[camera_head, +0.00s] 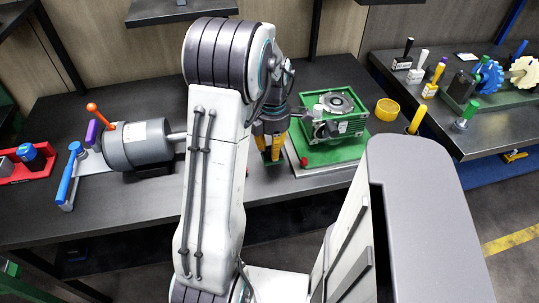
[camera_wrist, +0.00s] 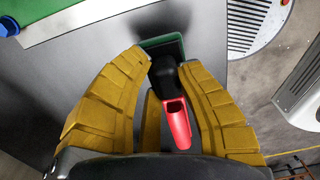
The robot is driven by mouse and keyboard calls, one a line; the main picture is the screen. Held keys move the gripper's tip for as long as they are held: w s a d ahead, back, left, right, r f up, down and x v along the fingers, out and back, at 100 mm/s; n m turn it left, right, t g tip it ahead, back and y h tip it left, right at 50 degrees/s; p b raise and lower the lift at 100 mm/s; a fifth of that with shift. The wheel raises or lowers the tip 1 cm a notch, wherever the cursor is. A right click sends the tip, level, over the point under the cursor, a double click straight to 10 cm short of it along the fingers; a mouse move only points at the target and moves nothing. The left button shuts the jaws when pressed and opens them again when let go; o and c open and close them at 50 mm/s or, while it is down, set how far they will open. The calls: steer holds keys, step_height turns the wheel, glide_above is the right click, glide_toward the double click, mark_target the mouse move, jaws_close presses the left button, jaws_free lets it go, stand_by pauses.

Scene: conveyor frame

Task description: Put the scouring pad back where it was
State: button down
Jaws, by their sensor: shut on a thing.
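The scouring pad (camera_wrist: 178,44) is a green block with a black neck and a red handle, seen in the wrist view. My gripper (camera_wrist: 168,62) has its yellow fingers closed around the black neck, with the red handle between them. The green block shows just beyond the fingertips. In the head view my gripper (camera_head: 270,156) points down over the dark table, left of the green machine. The pad cannot be made out there. Whether it touches the table is unclear.
The green machine (camera_head: 338,118) stands on a green and metal base right of my gripper. A grey motor (camera_head: 137,146) with an orange-tipped lever stands to the left. A yellow ring (camera_head: 387,109) lies at right. The table's (camera_head: 262,186) front edge is close to my gripper.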

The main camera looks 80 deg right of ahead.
mark_target(269, 157)
steer(key=shift+w+d+f, duration=0.35)
steer(key=shift+w+f, duration=0.05)
steer(key=shift+f, duration=1.9)
steer(key=shift+f, duration=0.15)
steer(key=c, duration=1)
jaws_free()
steer(key=shift+o, duration=0.2)
step_height(269, 157, up, 12)
steer(key=shift+p, duration=0.5)
steer(key=shift+r, duration=0.2)
